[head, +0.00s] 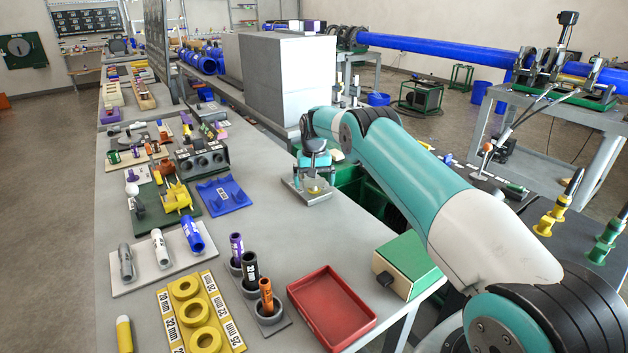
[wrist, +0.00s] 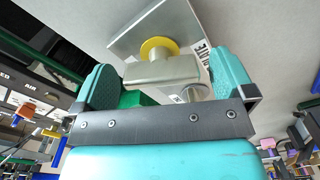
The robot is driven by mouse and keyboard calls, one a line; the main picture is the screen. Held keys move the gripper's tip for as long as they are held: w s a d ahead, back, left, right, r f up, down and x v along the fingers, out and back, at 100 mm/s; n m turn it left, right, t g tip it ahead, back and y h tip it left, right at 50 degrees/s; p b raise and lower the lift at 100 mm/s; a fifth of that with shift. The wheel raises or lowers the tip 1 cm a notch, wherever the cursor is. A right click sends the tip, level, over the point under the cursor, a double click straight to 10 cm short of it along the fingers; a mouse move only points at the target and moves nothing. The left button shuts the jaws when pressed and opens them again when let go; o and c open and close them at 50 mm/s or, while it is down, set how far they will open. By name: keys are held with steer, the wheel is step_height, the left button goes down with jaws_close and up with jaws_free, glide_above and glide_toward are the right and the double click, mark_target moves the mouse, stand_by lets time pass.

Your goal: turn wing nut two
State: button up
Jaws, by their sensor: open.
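My gripper (head: 315,172) points down over a small grey metal plate (head: 298,196) near the right edge of the bench. In the wrist view my gripper (wrist: 164,80) is open, with one teal finger on each side of a silver winged metal piece (wrist: 150,73), which looks like a wing nut. A gap shows between the piece and the left finger; contact at the right finger is unclear. A yellow round part (wrist: 159,48) sits beside the piece, against the plate (wrist: 130,35). A label on the plate is partly hidden, and no number on the nut is readable.
A large grey box (head: 285,80) stands behind my gripper. A green box with a black knob (head: 408,265) and a red tray (head: 331,308) lie nearer on the bench. A blue holder (head: 222,195) lies to the left. Bare bench top lies left of the plate.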

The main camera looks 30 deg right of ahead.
steer(key=c, duration=0.9)
steer(key=shift+b, duration=0.3)
steer(key=n+b, duration=0.1)
steer(key=n, duration=0.2)
steer(key=shift+f+b, duration=0.1)
steer(key=shift+b, duration=0.3)
steer(key=n, duration=0.2)
steer(key=shift+n+b, duration=0.4)
steer(key=n, duration=0.3)
steer(key=shift+n+b, duration=0.3)
steer(key=shift+n, duration=1.7)
